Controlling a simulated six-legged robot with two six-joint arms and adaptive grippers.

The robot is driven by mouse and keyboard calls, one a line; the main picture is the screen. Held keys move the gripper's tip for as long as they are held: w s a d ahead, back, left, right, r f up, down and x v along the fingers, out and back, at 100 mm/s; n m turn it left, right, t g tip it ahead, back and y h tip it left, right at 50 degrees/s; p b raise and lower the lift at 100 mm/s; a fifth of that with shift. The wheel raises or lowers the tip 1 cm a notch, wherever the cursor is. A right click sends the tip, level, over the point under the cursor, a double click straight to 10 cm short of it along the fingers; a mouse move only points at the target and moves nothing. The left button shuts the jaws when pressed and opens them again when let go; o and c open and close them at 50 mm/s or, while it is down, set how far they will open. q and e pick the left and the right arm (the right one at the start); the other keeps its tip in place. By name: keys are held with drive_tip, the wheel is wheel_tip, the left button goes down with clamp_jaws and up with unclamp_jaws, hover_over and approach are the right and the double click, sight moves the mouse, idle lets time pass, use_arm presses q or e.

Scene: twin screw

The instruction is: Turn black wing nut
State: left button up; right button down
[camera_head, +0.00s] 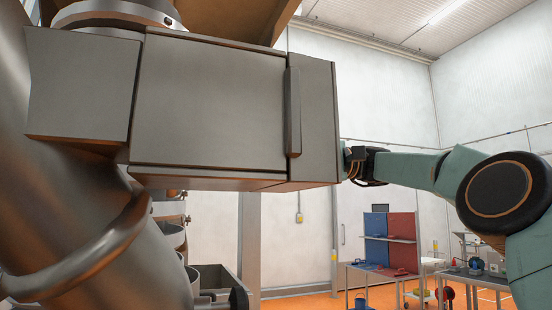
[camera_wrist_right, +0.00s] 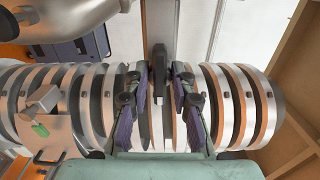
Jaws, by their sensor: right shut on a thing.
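The black wing nut appears to be the dark upright piece (camera_wrist_right: 158,62) between the fingertips in the right wrist view; its full shape is hard to make out. My right gripper (camera_wrist_right: 163,95), with purple-padded fingers on either side of it, is shut on it. In the head view my right gripper (camera_head: 355,165) is at the right end of a large grey metal box (camera_head: 215,105), and the nut cannot be made out there. My left gripper is not in view.
A ringed metal cylinder (camera_wrist_right: 235,105) lies across the right wrist view behind the fingers. A thick metal pipe (camera_head: 80,225) fills the head view's left side. A blue and red shelf unit (camera_head: 388,240) and a bench stand far back on the orange floor.

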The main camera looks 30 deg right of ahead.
drive_tip(key=shift+r, duration=0.15)
drive_tip(key=c, duration=1.5)
unclamp_jaws()
drive_tip(key=shift+c, duration=0.2)
drive_tip(key=shift+o, duration=0.9)
drive_tip(key=shift+w, duration=0.1)
drive_tip(key=shift+d, duration=0.1)
drive_tip(key=v, duration=0.7)
drive_tip(key=shift+d, duration=0.1)
